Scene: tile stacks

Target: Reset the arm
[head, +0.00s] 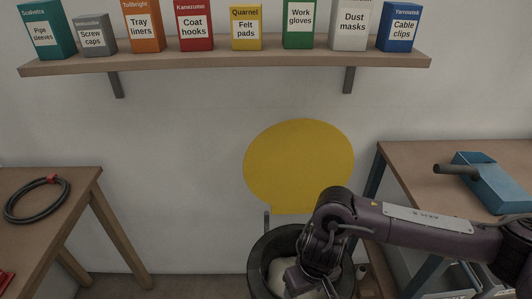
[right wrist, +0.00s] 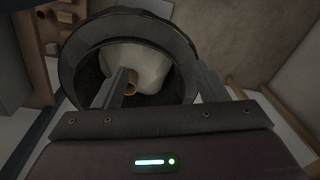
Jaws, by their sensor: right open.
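My right arm (head: 410,225) reaches in from the right in the head view and bends down over a dark round bin (head: 262,250). Its gripper hangs at the bin's mouth, partly hidden by the arm and the bottom edge of the head view. In the right wrist view the two fingers of my right gripper (right wrist: 160,72) stand wide apart with nothing between them, over the bin (right wrist: 75,52). A pale liner or bag (right wrist: 150,62) and a small tan tube-like piece (right wrist: 131,87) show inside the bin. My left gripper is not in view.
A wooden table (head: 60,185) with a coiled black hose (head: 40,200) stands left. A shelf (head: 230,58) of labelled boxes and a yellow disc (head: 298,160) are on the wall.

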